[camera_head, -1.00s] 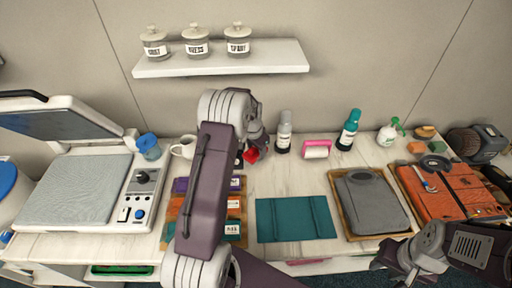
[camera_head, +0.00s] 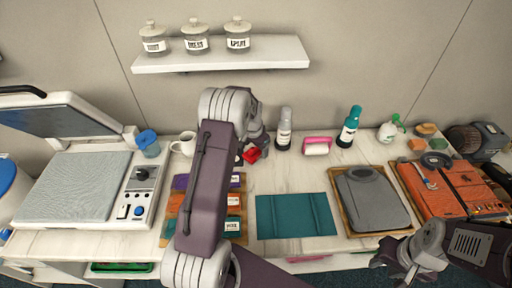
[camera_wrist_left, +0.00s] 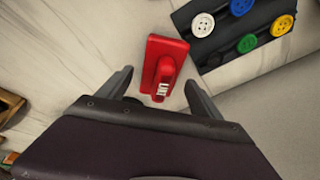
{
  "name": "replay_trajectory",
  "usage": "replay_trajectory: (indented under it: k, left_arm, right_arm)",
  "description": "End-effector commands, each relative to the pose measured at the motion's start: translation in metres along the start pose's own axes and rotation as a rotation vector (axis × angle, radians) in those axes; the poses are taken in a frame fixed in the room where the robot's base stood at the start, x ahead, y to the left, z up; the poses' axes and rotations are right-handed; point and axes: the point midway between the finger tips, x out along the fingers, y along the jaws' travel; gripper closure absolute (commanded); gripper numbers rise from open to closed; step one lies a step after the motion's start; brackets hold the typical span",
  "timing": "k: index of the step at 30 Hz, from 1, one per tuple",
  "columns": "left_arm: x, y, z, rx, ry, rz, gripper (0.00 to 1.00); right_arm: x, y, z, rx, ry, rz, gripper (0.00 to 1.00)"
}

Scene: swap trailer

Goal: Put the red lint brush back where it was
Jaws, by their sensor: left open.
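The red lint brush (camera_head: 252,155) lies on the white worktop, just below my left gripper in the head view. In the left wrist view the brush (camera_wrist_left: 166,52) has a wide red head and a narrower handle with a white label. My left gripper (camera_wrist_left: 158,82) is open, with the label end of the brush between its fingertips and gaps on both sides. In the head view my left gripper (camera_head: 256,142) is partly hidden by its own arm. My right gripper (camera_head: 392,262) hangs at the front edge, right of centre; its jaw opening is unclear.
A dark block with coloured buttons (camera_wrist_left: 240,30) lies close to the brush. A white mug (camera_head: 185,144), a grey-black bottle (camera_head: 284,130) and a pink-and-white roller (camera_head: 317,146) stand nearby. A teal mat (camera_head: 294,216) lies in front; bare worktop lies behind it.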

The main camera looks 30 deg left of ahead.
Motion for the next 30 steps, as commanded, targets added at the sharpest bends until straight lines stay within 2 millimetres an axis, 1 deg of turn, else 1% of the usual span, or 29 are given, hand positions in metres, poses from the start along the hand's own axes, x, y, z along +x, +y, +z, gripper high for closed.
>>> replay_trajectory:
  k: [3,5,6,8,15,18,22,28,29,30]
  left_arm:
    - [-0.003,-0.001,-0.001,0.0,0.0,0.0,0.25]
    - [-0.01,-0.002,-0.003,0.0,0.001,0.0,0.25]
    - [-0.017,-0.003,-0.005,0.0,0.001,0.0,0.25]
    - [-0.025,-0.003,-0.004,0.0,0.004,-0.002,0.25]
    - [-0.092,-0.002,-0.004,0.0,0.005,-0.003,0.25]
    - [-0.112,-0.002,-0.004,0.0,0.003,-0.002,0.25]
    - [-0.127,-0.002,-0.003,0.0,0.002,-0.001,0.25]
    - [-0.132,-0.001,-0.003,-0.001,-0.001,0.001,0.25]
    - [-0.132,0.002,-0.002,-0.003,-0.002,0.003,0.25]
    - [-0.133,0.009,0.001,-0.009,-0.005,0.008,0.25]
  right_arm:
    - [-0.002,0.0,0.0,0.0,0.0,0.0,0.64]
    - [-0.007,0.0,-0.001,0.0,0.0,0.0,0.64]
    - [-0.012,0.0,-0.001,0.0,0.0,0.0,0.64]
    - [-0.006,0.0,-0.001,0.0,0.0,0.0,0.64]
    - [-0.003,0.0,0.0,0.0,0.0,0.0,0.64]
    - [-0.003,0.0,0.0,0.0,0.0,0.0,0.64]
    - [-0.003,0.0,0.0,0.0,0.0,0.0,0.64]
    - [-0.003,0.0,0.0,0.0,0.0,0.0,0.64]
    - [-0.003,0.0,0.0,0.0,0.0,0.0,0.64]
    - [-0.003,0.0,0.0,0.0,0.0,0.0,0.64]
